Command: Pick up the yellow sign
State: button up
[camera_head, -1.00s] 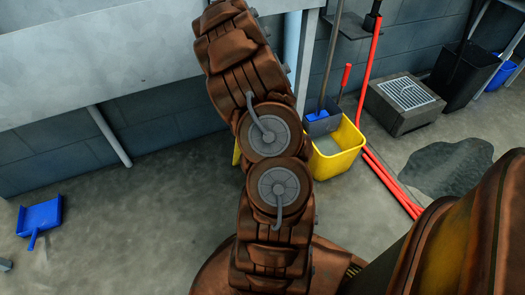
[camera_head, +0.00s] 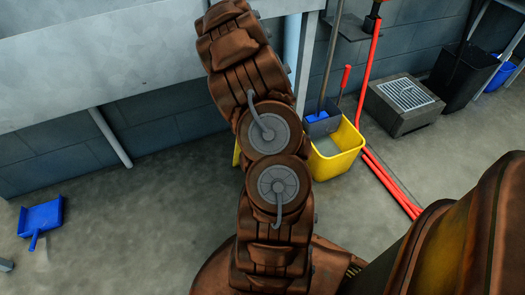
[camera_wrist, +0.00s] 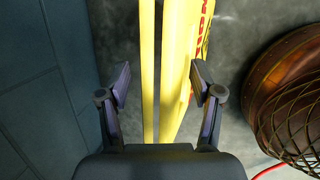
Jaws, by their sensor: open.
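The yellow sign (camera_wrist: 176,75) runs upright through the middle of the wrist view as two yellow panels with a dark gap between them. Red lettering shows on its right panel. My gripper (camera_wrist: 161,84) is open, with one finger to the left of the sign and one to the right. A gap shows beside the left finger; the right finger appears close to the right panel, and I cannot tell whether it touches. In the head view only a sliver of the sign (camera_head: 236,155) shows at the left of my arm, and my gripper is hidden.
A yellow mop bucket (camera_head: 338,152) stands right of my arm, with red poles (camera_head: 390,183) beside it. A blue dustpan (camera_head: 41,216) lies on the floor at left. A grey grated block (camera_head: 404,104) and dark bin (camera_head: 464,78) stand along the wall.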

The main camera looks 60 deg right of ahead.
grip_shut()
dwell(0.5)
